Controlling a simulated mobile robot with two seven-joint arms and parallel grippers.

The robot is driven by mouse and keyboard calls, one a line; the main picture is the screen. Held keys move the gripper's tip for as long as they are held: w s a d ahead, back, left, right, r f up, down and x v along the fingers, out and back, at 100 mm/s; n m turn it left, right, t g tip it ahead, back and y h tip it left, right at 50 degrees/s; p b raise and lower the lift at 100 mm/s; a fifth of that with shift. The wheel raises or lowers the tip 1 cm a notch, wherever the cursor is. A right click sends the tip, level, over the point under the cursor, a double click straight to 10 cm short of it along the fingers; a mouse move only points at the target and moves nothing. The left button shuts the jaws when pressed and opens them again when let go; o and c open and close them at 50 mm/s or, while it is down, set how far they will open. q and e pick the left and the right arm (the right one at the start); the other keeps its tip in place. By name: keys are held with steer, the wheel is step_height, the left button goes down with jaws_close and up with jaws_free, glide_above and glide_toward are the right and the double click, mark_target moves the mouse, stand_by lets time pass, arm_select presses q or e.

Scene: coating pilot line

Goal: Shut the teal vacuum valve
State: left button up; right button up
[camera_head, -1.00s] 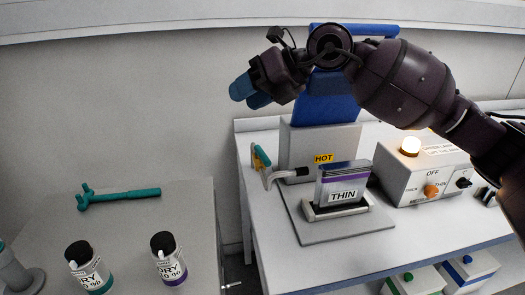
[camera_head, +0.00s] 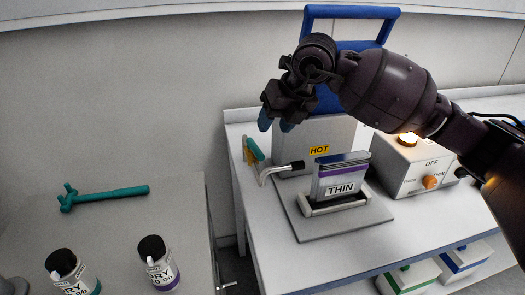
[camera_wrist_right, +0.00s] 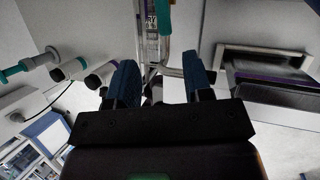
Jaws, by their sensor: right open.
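A small teal and yellow piece (camera_head: 253,151) stands at the left side of the grey heated unit. A teal rod with a forked end (camera_head: 105,196) lies on the left bench. The pictures do not show clearly which teal part is the vacuum valve. My right gripper (camera_head: 277,120) is open and empty, just above and right of the teal and yellow piece. In the wrist view its blue fingertips (camera_wrist_right: 160,82) stand apart, with a teal part (camera_wrist_right: 165,16) beyond them. My left gripper is out of view.
The heated unit (camera_head: 318,132) has a HOT label and a blue handle frame (camera_head: 309,22). A cartridge marked THIN (camera_head: 341,177) stands before it. A control box (camera_head: 418,172) is at right. Two bottles (camera_head: 63,264) (camera_head: 158,262) stand on the left bench. A gap separates the benches.

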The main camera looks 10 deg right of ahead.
mark_target(261, 153)
steer(key=x, duration=0.9)
steer(key=shift+s+d+f+b, duration=0.15)
steer(key=shift+d+f+b, duration=0.05)
steer(key=shift+f+b, duration=0.25)
jaws_close()
